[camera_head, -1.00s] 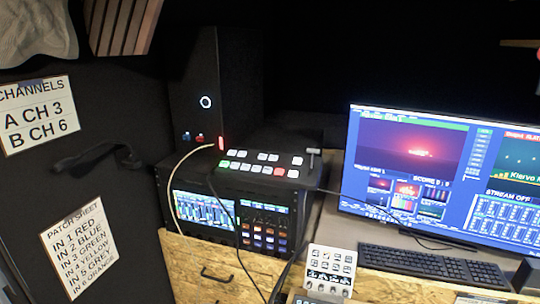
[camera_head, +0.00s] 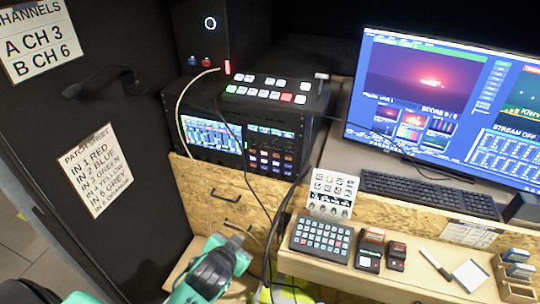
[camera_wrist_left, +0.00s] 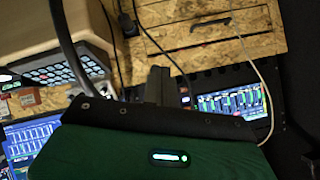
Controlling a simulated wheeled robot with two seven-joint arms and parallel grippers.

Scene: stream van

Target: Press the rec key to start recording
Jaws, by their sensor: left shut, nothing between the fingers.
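No key label reading "rec" is legible. Several units with keys are in view: a switcher (camera_head: 268,88) with white, green and red keys on top of the rack, a rack unit (camera_head: 270,150) with small colored keys beside its lit screen, and a dark keypad (camera_head: 321,240) on the low shelf. The keypad also shows in the left wrist view (camera_wrist_left: 65,74). My left gripper (camera_head: 236,241) is low in front of the wooden drawers, left of the keypad and apart from it. Its fingers are together and empty, dark in the left wrist view (camera_wrist_left: 158,86). My right gripper is not in view.
A monitor (camera_head: 445,100) and a keyboard (camera_head: 430,192) stand on the desk at right. A white card with icons (camera_head: 333,192) stands behind the keypad. Cables hang before the rack and drawers.

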